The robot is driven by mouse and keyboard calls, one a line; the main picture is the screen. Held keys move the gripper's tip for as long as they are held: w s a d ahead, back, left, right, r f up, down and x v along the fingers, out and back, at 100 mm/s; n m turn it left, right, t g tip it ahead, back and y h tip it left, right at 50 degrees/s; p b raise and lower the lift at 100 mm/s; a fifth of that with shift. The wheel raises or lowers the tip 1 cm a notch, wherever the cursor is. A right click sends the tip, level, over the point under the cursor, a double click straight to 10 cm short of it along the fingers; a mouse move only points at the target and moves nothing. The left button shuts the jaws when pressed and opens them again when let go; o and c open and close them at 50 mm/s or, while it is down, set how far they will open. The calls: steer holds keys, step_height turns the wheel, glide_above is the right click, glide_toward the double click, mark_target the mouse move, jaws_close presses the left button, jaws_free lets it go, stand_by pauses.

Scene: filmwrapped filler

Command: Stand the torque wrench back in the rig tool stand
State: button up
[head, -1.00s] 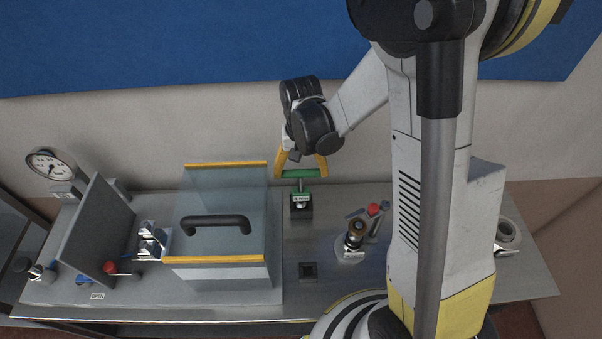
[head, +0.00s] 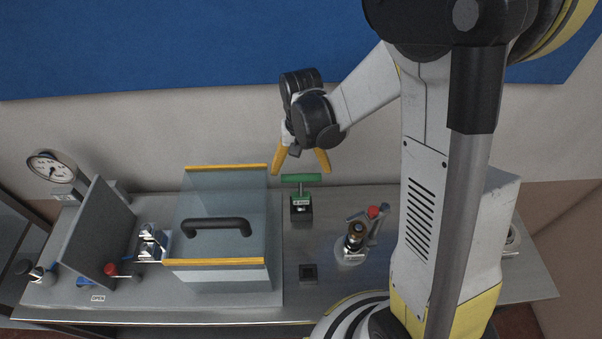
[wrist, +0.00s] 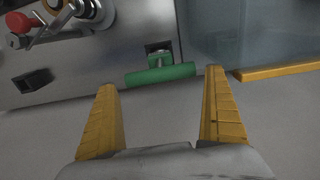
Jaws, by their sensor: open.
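The torque wrench shows as a green T-handle (head: 301,178) on a short shaft. It stands upright in a small black labelled block, the tool stand (head: 301,207), near the back of the bench. In the wrist view the green handle (wrist: 161,76) lies just beyond the fingertips, roughly midway between them. My gripper (head: 301,168) is open just above the handle, with a finger toward each end and nothing held. The lower shaft is hidden inside the stand.
A clear box with yellow edges and a black handle (head: 217,226) stands left of the stand. A round-based fixture with a red knob (head: 373,211) stands to the right. A small black square socket (head: 308,272) sits nearer the front edge. A gauge (head: 52,168) is at far left.

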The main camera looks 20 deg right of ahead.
step_height(320, 180, up, 9)
steer(key=p, duration=0.1)
steer(key=s+r+n+t, duration=0.3)
steer(key=s+r+t, duration=0.4)
steer(key=s, duration=0.5)
step_height(320, 180, up, 3)
steer(key=shift+s+f+n, duration=0.1)
steer(key=shift+s+n, duration=0.2)
steer(key=shift+s, duration=0.05)
